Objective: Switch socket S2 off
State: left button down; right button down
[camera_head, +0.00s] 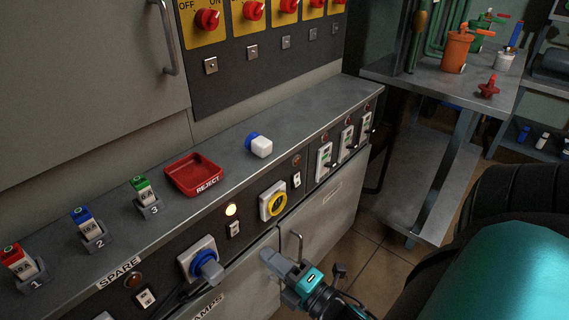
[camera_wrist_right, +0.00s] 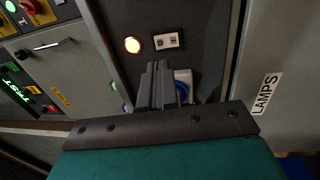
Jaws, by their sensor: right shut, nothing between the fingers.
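The front panel has a lit round lamp (camera_head: 231,210) with a small white rocker switch (camera_head: 234,229) below it. In the right wrist view the lit lamp (camera_wrist_right: 132,45) and the switch (camera_wrist_right: 167,41) sit just beyond my fingertips. A blue socket with a plug (camera_head: 203,260) is left of that switch; a yellow socket (camera_head: 273,201) is right of it. No S2 marking is readable. My right gripper (camera_head: 268,257) is shut and empty, in front of the panel, right of the blue plug. It partly covers the blue socket (camera_wrist_right: 184,88) in the wrist view. My left gripper is not in view.
A door handle (camera_head: 298,246) stands out near the gripper. Another switch (camera_head: 297,180) has a dark lamp above it. A red REJECT tray (camera_head: 195,175), a blue-white plug (camera_head: 259,145) and three numbered breakers are on the ledge. A side bench (camera_head: 440,85) stands at right.

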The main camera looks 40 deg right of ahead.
aim_at(235, 227)
jog(key=w, duration=0.5)
jog(key=w+r, duration=0.1)
jog(key=w, duration=0.2)
jog(key=shift+a+b, duration=0.35)
